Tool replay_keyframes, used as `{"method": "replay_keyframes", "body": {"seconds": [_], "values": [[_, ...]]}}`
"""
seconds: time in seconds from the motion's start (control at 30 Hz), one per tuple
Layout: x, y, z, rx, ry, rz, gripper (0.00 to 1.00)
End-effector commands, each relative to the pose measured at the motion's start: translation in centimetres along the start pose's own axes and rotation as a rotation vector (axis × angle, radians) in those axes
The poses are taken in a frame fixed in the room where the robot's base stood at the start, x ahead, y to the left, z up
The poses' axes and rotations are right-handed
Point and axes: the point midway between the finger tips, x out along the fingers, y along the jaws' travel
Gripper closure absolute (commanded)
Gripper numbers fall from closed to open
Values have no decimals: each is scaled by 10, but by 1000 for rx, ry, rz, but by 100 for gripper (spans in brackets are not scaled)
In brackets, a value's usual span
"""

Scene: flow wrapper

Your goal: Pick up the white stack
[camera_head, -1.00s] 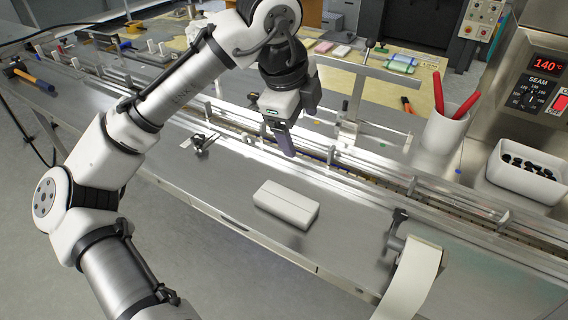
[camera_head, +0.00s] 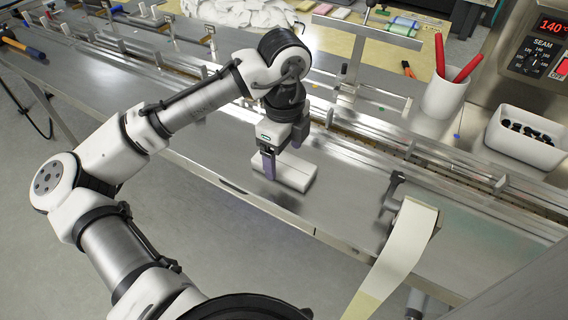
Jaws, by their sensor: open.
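The white stack (camera_head: 294,174) is a low, pale block with a seam line along its side, lying flat on the steel worktop near its front edge. My gripper (camera_head: 284,160) points down over the left part of the stack. One finger shows in front of the stack's near left side, and the other shows behind, near its far side. The jaws are open. My gripper hides the stack's left part. I cannot tell whether the fingers touch it.
A roll of white film (camera_head: 402,245) hangs at the front edge to the right. Metal guide rails (camera_head: 385,150) run behind the stack. A white cup (camera_head: 444,97) with red-handled tools and a white bin (camera_head: 528,135) stand at the right. Bare worktop (camera_head: 345,195) lies right of the stack.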

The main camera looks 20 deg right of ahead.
Motion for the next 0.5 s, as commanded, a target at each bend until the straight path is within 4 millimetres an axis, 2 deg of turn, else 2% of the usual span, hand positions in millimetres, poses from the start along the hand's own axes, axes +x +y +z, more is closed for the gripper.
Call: {"method": "replay_keyframes", "body": {"seconds": [0.1,0.2,0.43,0.5], "values": [[16,1,0,-1,1,1,20],[24,1,0,0,1,1,20],[26,0,0,1,1,-1,20],[26,0,0,0,1,-1,27]]}}
